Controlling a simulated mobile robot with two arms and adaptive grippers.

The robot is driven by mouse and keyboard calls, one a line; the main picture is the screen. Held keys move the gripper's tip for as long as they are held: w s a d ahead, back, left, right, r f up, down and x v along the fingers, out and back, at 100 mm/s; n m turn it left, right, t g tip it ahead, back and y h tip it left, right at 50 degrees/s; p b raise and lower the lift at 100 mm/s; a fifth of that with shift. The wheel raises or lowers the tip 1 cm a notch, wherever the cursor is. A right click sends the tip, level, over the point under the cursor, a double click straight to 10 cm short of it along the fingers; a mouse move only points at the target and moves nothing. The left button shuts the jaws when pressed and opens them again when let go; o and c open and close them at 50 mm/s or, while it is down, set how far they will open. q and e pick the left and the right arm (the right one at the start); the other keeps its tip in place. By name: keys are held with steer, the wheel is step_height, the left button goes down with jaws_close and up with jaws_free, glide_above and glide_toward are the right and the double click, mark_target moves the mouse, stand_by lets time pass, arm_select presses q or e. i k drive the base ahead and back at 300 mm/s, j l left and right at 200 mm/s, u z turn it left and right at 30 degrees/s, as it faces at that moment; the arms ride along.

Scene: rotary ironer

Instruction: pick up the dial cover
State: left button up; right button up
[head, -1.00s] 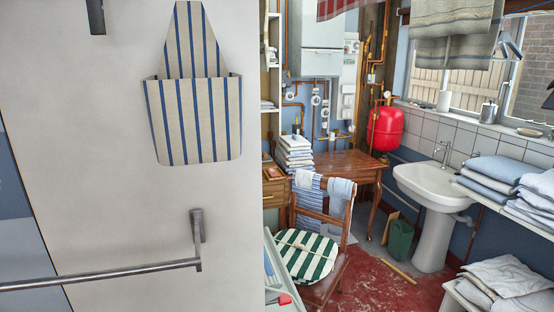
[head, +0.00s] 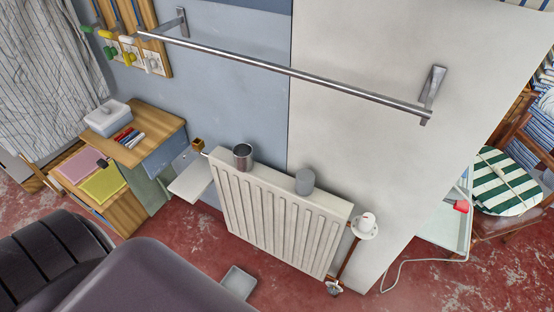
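I cannot tell for certain which thing is the dial cover. A plain grey cylinder, like a cap (head: 305,181), stands on top of the white radiator (head: 278,220), towards its right end, and may be it. A hollow metal can (head: 243,157) stands near the left end of the radiator top, apart from the grey cylinder. A white round valve head with a red mark (head: 365,227) is on a pipe at the radiator's right end. Neither of my grippers is in view.
A metal rail (head: 290,72) runs along the wall above the radiator. A small white shelf (head: 191,180) and a wooden desk (head: 150,143) are to the left. A grey tray (head: 239,282) lies on the red floor. A striped round cushion (head: 505,184) is at right.

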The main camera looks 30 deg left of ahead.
mark_target(306, 178)
steer(key=u, duration=0.7)
